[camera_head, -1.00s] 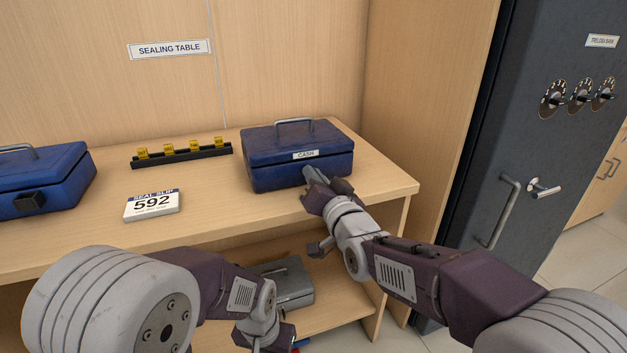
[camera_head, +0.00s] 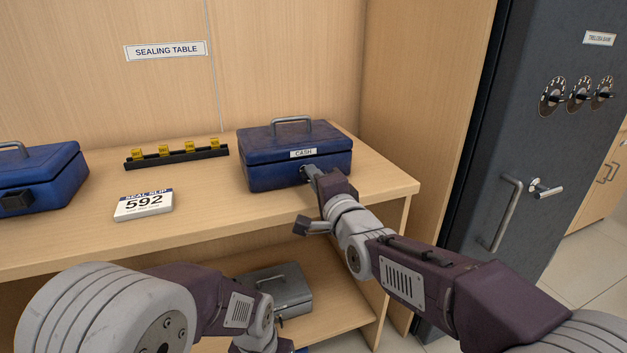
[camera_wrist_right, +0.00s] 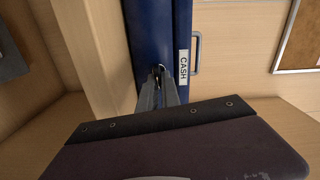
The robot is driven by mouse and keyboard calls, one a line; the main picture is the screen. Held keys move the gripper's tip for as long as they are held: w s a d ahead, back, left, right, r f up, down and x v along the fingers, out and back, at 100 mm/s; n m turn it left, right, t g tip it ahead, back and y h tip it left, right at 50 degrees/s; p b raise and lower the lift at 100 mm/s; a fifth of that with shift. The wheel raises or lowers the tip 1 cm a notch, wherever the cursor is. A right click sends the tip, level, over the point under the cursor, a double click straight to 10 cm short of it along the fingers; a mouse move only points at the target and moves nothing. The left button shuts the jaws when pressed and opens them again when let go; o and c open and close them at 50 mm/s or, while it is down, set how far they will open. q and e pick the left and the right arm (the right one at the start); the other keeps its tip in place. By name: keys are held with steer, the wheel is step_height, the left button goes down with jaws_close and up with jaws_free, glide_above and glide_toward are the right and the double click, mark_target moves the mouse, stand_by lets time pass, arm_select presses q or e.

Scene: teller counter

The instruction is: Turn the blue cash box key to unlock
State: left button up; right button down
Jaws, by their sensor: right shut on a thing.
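The blue cash box (camera_head: 275,171) with a CASH label and a top handle stands closed on the right part of the table. It also shows in the right wrist view (camera_wrist_right: 150,35). My right gripper (camera_head: 309,172) is at the front face of the box, below the label. In the right wrist view its fingers (camera_wrist_right: 158,78) are shut on a small metal piece at the box front, seemingly the key. The fingers mostly hide the key, so its angle cannot be told. My left arm hangs low in front of the table, and its gripper's fingertips are not visible.
Another blue box (camera_head: 42,182) stands at the left. A black rack with yellow tags (camera_head: 177,158) and a slip reading 592 (camera_head: 144,206) lie between. A grey box (camera_head: 276,289) sits on the lower shelf. A dark safe door (camera_head: 500,150) stands at the right.

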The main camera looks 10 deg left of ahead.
steer(key=shift+f+m, duration=0.1)
steer(key=shift+m, duration=0.7)
steer(key=shift+b, duration=0.3)
steer(key=c, duration=1.6)
jaws_free()
steer(key=shift+o, duration=0.2)
